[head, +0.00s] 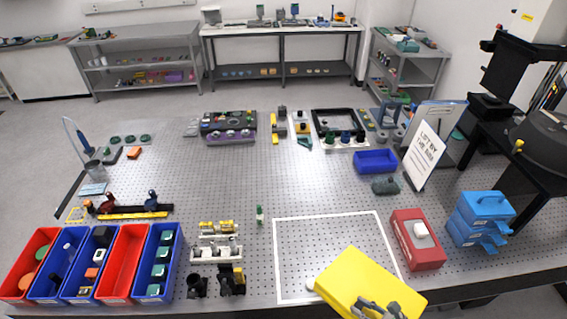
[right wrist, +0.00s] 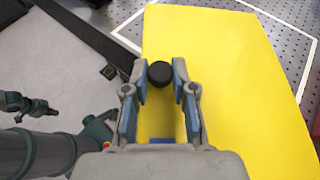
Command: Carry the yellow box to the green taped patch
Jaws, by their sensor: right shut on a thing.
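The yellow box (head: 362,280) is large and flat-faced and sits at the front of the table in the head view, tilted in the picture. It covers the front right corner of the white taped outline (head: 328,216). My right gripper (head: 378,308) is over its near part. In the right wrist view the fingers (right wrist: 160,80) are closed around a black round knob (right wrist: 160,73) on the yellow box (right wrist: 230,90). I cannot tell whether its underside touches the table. I make out no green taped patch.
A red box (head: 418,240) and stacked blue trays (head: 480,218) stand right of the white outline. Red and blue bins (head: 125,262) line the front left. A sign (head: 428,145) stands at the right. The middle of the perforated table (head: 300,185) is clear.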

